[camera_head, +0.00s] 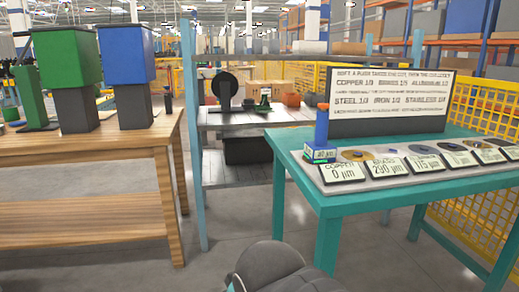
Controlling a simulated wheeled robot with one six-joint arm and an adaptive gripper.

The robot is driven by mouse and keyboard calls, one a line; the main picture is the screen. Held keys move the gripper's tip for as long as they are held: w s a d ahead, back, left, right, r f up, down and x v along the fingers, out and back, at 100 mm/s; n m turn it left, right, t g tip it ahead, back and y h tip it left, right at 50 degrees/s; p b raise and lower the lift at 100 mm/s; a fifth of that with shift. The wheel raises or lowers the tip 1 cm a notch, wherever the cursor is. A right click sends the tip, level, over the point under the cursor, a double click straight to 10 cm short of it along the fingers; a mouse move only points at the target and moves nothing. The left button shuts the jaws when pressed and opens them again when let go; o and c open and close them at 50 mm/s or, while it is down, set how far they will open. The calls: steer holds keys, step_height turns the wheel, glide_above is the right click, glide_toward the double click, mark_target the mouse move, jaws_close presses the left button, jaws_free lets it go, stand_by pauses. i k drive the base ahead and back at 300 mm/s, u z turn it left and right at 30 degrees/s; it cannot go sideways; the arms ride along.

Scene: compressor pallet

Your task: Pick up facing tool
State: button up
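A dark grey rounded part of my own arm shows at the bottom centre, below and in front of the teal table. My gripper's fingers are not in view.
The teal table (349,206) carries several discs with labels (341,173) and a black-framed sign (389,102). A wooden bench (88,160) with green (64,55) and blue (125,53) machines stands at left. A shelf rack (237,172) stands behind. Floor between bench and table is clear.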

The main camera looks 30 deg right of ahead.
mark_target(320, 151)
steer(key=u, duration=0.35)
steer(key=k, duration=1.05)
steer(key=z, duration=1.5)
steer(key=i, duration=0.5)
